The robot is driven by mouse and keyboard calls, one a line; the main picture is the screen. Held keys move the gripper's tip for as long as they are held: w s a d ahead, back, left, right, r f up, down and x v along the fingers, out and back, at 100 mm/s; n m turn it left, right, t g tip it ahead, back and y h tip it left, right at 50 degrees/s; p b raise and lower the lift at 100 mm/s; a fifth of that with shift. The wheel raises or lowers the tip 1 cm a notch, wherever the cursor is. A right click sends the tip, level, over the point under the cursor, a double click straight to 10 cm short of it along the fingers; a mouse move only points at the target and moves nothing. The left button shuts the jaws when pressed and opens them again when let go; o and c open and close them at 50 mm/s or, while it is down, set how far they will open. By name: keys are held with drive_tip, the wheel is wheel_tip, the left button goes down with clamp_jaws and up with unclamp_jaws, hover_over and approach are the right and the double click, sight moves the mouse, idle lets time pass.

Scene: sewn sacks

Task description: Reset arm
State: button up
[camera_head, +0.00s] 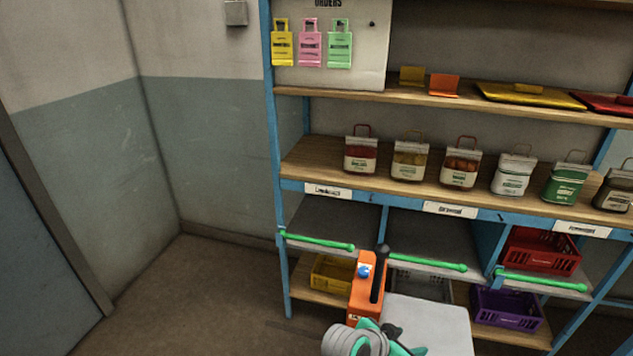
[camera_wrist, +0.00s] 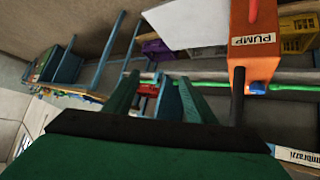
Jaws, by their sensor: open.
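My gripper (camera_head: 390,338) is at the bottom of the head view, in front of the shelf unit, with its grey and green arm link beside it. In the wrist view its two green fingers (camera_wrist: 158,88) stand apart with nothing held between them. An orange pump box (camera_head: 361,290) with a blue knob and a black handle stands just behind and left of it. The box also shows at the upper right of the wrist view (camera_wrist: 252,62), apart from the fingers.
A pale flat panel (camera_head: 430,318) lies right of the pump box. The blue-framed shelf (camera_head: 276,150) holds several labelled sacks (camera_head: 460,165). Yellow (camera_head: 330,275), red (camera_head: 540,252) and purple (camera_head: 508,308) crates sit below. The floor at left (camera_head: 190,300) is clear.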

drive_tip(key=s+a+f+n+t+y, duration=0.35)
drive_tip(key=s+a+f+n, duration=0.2)
drive_tip(key=s, duration=0.35)
drive_tip(key=s+a+f+n+t+y, duration=0.35)
drive_tip(key=s+a+n+t, duration=0.2)
drive_tip(key=s, duration=0.35)
drive_tip(key=s+a+r, duration=0.3)
drive_tip(key=s+a, duration=0.2)
drive_tip(key=s, duration=0.3)
drive_tip(key=s+a+r+m+t+y, duration=0.1)
drive_tip(key=s+a+r, duration=0.3)
drive_tip(key=s+a, duration=0.2)
drive_tip(key=shift+s+y, duration=0.3)
drive_tip(key=shift+s, duration=0.75)
drive_tip(key=shift+a, duration=0.1)
